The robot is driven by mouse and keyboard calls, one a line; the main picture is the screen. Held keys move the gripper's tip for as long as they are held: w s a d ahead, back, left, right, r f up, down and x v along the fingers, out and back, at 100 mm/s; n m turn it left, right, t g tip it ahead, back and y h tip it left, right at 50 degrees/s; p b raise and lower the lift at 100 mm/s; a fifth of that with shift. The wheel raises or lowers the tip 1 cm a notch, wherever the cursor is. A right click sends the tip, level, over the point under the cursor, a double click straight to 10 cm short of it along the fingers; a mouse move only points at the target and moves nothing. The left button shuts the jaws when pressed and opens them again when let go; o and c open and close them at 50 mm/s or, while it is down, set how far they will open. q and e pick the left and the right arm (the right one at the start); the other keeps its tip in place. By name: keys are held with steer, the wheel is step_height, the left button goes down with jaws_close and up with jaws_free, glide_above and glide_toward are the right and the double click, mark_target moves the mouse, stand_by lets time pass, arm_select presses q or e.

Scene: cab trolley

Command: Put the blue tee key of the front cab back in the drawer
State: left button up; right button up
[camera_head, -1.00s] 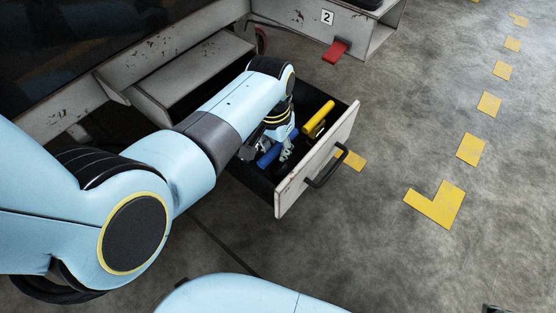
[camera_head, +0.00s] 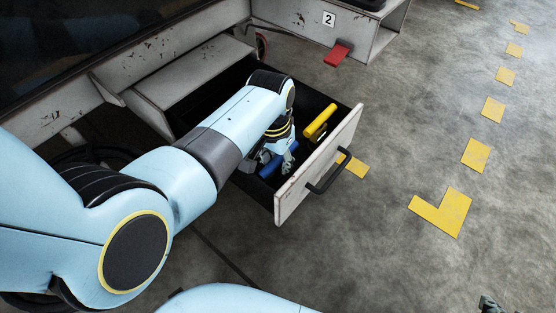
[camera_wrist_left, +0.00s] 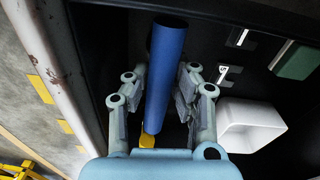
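The blue tee key (camera_head: 267,167) is inside the open drawer (camera_head: 319,167) under my left gripper; only parts of it show past the fingers. In the left wrist view its blue round bar (camera_wrist_left: 167,65) runs between the two fingers, tilted in that picture. My left gripper (camera_head: 287,160) reaches down into the drawer, and in the wrist view its fingers (camera_wrist_left: 163,95) stand close along both sides of the bar. I cannot tell whether they press on it. Only the tip of my right gripper (camera_head: 488,304) shows at the lower right edge.
A yellow bar (camera_head: 320,121) lies in the drawer beside the blue one. The wrist view shows a white box (camera_wrist_left: 252,122) and a green block (camera_wrist_left: 296,61). The drawer's black handle (camera_head: 328,172) sticks out in front. A red pedal (camera_head: 338,53) is behind. The floor on the right is clear.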

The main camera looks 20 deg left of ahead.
mark_target(278, 157)
arm_select(q)
steer(key=shift+o, duration=0.9)
